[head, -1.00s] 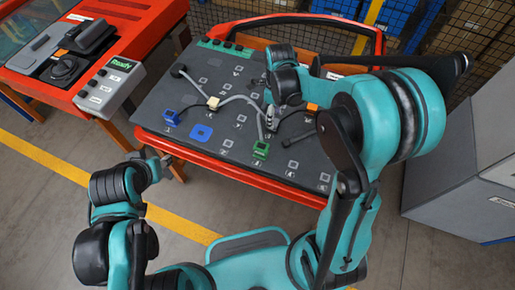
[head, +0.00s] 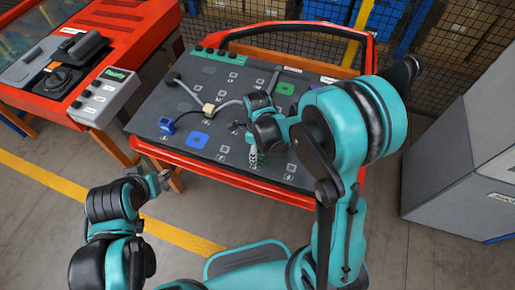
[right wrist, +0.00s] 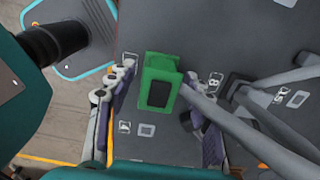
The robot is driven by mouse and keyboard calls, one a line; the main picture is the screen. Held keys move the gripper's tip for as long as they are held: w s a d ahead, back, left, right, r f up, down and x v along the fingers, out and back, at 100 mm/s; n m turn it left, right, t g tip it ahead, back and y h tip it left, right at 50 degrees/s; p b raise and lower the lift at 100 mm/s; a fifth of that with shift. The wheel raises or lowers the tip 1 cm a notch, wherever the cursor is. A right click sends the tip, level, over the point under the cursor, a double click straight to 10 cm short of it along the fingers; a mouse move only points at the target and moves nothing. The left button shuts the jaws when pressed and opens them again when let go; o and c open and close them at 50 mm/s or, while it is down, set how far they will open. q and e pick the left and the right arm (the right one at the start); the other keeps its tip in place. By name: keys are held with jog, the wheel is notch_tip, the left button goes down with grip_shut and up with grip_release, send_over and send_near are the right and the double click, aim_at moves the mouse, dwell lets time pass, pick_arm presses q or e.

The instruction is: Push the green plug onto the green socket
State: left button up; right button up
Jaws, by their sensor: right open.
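The green plug (right wrist: 160,82) is a green block with a dark recess in its face and a grey cable leading off to the right. In the right wrist view it sits between the fingers of my right gripper (right wrist: 162,112), which is open around it; no firm contact shows. In the head view my right gripper (head: 255,150) hangs over the board's front part and mostly hides the plug (head: 258,158). The green socket (head: 286,88) is a green square with a dark centre, farther back on the board. My left gripper (head: 163,181) is off the board's front left; its fingers are too small to judge.
The dark board (head: 190,75) has a red frame. A blue plug (head: 167,125), a cream plug (head: 208,108) and a blue square (head: 198,140) lie on its left part, with loose cables. A red machine (head: 60,70) stands left, a grey cabinet (head: 455,170) right.

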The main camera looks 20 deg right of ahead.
grip_shut()
dwell(0.4)
jog(key=shift+r+p, duration=0.3)
jog(key=shift+r, duration=0.1)
dwell(0.4)
jog(key=c, duration=0.8)
grip_release()
grip_shut()
jog(key=shift+r, duration=0.15)
